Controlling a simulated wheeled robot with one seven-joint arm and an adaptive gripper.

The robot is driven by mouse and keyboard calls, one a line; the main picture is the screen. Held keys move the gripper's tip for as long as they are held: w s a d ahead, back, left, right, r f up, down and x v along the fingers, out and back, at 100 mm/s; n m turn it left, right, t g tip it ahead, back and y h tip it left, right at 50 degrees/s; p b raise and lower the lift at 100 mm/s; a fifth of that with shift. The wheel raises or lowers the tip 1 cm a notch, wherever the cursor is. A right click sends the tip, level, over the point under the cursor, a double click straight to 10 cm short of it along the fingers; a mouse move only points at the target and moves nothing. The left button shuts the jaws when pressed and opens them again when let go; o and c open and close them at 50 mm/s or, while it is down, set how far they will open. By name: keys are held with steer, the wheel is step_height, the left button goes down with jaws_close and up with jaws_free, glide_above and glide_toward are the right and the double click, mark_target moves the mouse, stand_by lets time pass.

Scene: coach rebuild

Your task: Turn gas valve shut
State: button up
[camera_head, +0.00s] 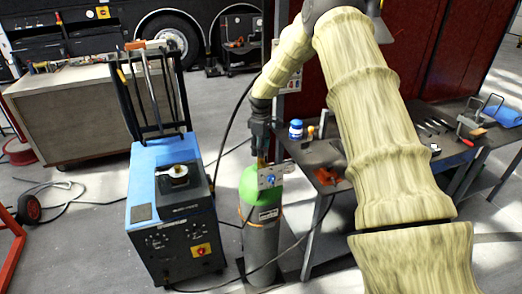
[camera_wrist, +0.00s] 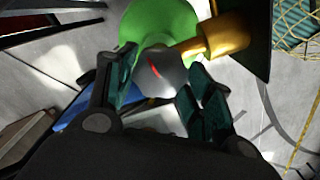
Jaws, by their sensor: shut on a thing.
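The gas cylinder (camera_head: 262,245) stands upright on the floor, grey with a green shoulder (camera_head: 252,190); the green also shows in the wrist view (camera_wrist: 160,22). A brass valve body (camera_wrist: 218,38) stands out on the right in the wrist view. A dark grey, rounded valve handle (camera_wrist: 166,80) with a red mark lies between my fingers. My gripper (camera_head: 262,158) points down above the cylinder's top and is shut on the handle; it also shows in the wrist view (camera_wrist: 158,88). The head view hides most of the handle behind my gripper.
A blue-topped welding machine (camera_head: 170,225) stands close left of the cylinder. A dark workbench (camera_head: 400,152) with tools and a blue-lidded jar (camera_head: 296,130) stands close right. A metal plate with a blue part (camera_head: 272,178) is by the cylinder's neck. Cables lie on the floor.

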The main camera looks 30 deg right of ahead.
steer(key=m+b, duration=0.1)
steer(key=m, duration=0.3)
steer(key=shift+w+m, duration=0.15)
steer(key=shift+m, duration=0.15)
steer(key=m+b, duration=0.1)
steer(key=m, duration=0.4)
steer(key=shift+r, duration=0.15)
steer(key=m, duration=0.5)
steer(key=shift+m, duration=0.4)
steer(key=shift+d+m, duration=0.1)
steer(key=shift+m, duration=1.7)
steer(key=o, duration=1)
